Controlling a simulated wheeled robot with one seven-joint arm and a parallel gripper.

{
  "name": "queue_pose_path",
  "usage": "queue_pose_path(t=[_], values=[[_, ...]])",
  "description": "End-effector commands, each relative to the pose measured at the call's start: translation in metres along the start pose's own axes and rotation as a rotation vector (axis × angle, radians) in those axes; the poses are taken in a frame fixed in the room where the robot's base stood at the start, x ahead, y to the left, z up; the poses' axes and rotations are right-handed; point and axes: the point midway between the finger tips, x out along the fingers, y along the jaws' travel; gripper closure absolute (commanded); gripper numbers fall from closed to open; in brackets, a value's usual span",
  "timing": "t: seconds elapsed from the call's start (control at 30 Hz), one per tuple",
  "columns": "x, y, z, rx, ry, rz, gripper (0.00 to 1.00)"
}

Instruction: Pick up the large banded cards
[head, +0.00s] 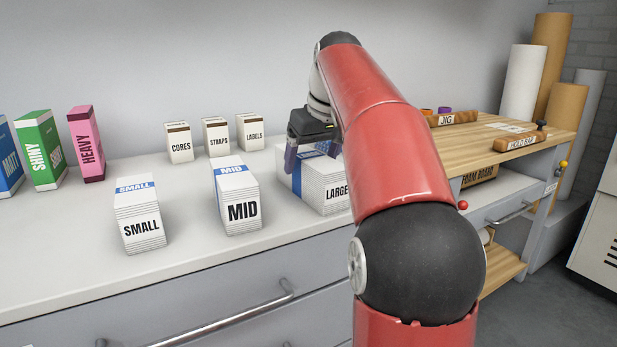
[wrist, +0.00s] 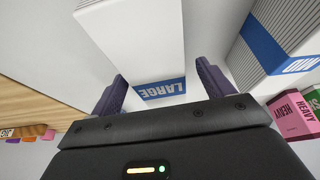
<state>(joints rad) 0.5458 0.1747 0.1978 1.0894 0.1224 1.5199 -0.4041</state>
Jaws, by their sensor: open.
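The large banded cards (head: 328,193) are a white stack with a blue band and the word LARGE, standing on the grey counter. My arm hides part of the stack in the head view. In the wrist view the stack (wrist: 140,35) lies between and just beyond my fingers, its blue LARGE label near them. My gripper (wrist: 160,90) is open, with one purple finger to each side of the stack's near end. In the head view my gripper (head: 312,158) is above and at the stack's back part. I cannot tell whether the fingers touch it.
The MID stack (head: 240,205) stands close left of the large one, with the SMALL stack (head: 140,220) further left. Small boxes CORES (head: 179,143), STRAPS (head: 216,137) and LABELS (head: 250,132) stand behind. A wooden bench (head: 480,142) is at the right.

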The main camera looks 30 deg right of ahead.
Motion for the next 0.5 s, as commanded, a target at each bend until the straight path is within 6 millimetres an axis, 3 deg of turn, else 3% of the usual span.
queue_pose_path(t=[0.2, 0.47, 0.5], values=[[0.035, 0.002, 0.0, 0.0, -0.002, -0.002, 0.2], [0.039, 0.002, -0.001, 0.0, 0.0, -0.001, 0.2], [0.039, 0.002, -0.001, 0.0, 0.0, -0.001, 0.24]])
